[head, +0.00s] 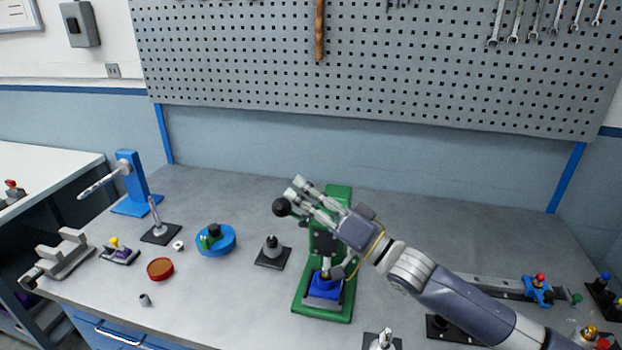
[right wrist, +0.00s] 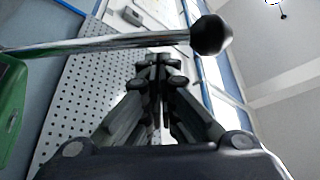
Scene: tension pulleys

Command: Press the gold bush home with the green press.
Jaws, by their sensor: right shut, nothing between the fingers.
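The green press (head: 340,194) stands upright on the bench, partly covered by my right arm. Its lever ends in a black ball knob (head: 282,207), left of the press; the bar and the knob (right wrist: 212,35) also cross the top of the right wrist view. A blue block (head: 323,287) sits on the press base under the ram. I cannot clearly make out the gold bush there; the spot above the block is small and partly hidden. My right gripper (head: 297,188) is shut and empty beside the lever, close to the knob; I cannot tell whether it touches. My left gripper is not in view.
Left of the press are a dark stand (head: 272,250), a blue round fixture (head: 217,241), a red dish (head: 160,268) and a blue post with an arm (head: 128,180). A rail with a blue clamp (head: 538,289) lies at right.

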